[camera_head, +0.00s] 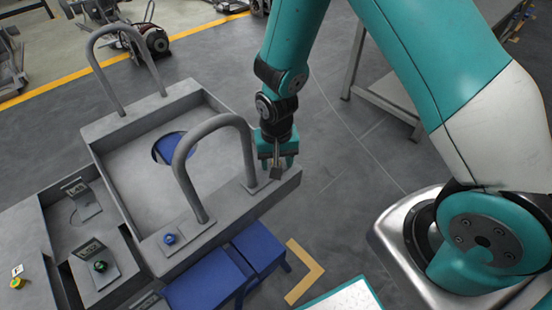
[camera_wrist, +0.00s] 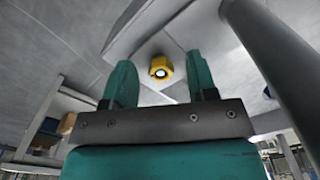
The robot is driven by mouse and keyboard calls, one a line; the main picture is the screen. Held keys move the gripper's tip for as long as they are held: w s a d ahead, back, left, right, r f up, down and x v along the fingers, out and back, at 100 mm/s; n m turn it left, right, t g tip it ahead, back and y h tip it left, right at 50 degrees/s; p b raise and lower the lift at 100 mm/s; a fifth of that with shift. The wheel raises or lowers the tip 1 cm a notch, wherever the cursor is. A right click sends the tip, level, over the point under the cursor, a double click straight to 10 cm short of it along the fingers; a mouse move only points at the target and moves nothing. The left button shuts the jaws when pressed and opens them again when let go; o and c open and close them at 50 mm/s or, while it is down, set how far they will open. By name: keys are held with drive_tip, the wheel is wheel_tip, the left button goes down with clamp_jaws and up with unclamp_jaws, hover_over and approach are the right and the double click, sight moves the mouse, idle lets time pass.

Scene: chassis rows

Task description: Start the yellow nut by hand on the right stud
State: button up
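My gripper (camera_head: 277,163) is over the right end of the grey chassis frame (camera_head: 235,208), just beside the base of the near handle. In the wrist view my gripper (camera_wrist: 161,82) has its two teal fingers spread apart. A yellow hex nut (camera_wrist: 160,68) with a pale, dark-ringed centre shows between the fingers in the picture, with clear gaps on both sides. It appears to sit at a stud on the grey surface; how far it is engaged cannot be told. This nut is hidden in the head view.
The near handle (camera_head: 180,165) arches close to my gripper's left; its post (camera_wrist: 275,65) shows in the wrist view. A blue nut (camera_head: 169,239), a green nut (camera_head: 100,266) and another yellow piece (camera_head: 17,283) lie leftward. Blue stools (camera_head: 258,247) stand below the frame.

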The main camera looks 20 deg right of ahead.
wheel_tip(320, 180, up, 17)
drive_tip(key=p, duration=0.1)
drive_tip(key=shift+r+p, duration=0.2)
drive_tip(key=shift+p, duration=0.15)
idle(0.6)
drive_tip(key=s+a+r+n+y+p, duration=0.2)
drive_tip(key=s+r+n, duration=0.3)
drive_tip(key=s+r, duration=0.4)
drive_tip(key=s+a+r+n+y+p, duration=0.2)
drive_tip(key=s+r+n+p, duration=0.2)
drive_tip(key=s+r, duration=0.5)
drive_tip(key=shift+a+r+n, duration=0.3)
drive_tip(key=shift+r+n, duration=0.2)
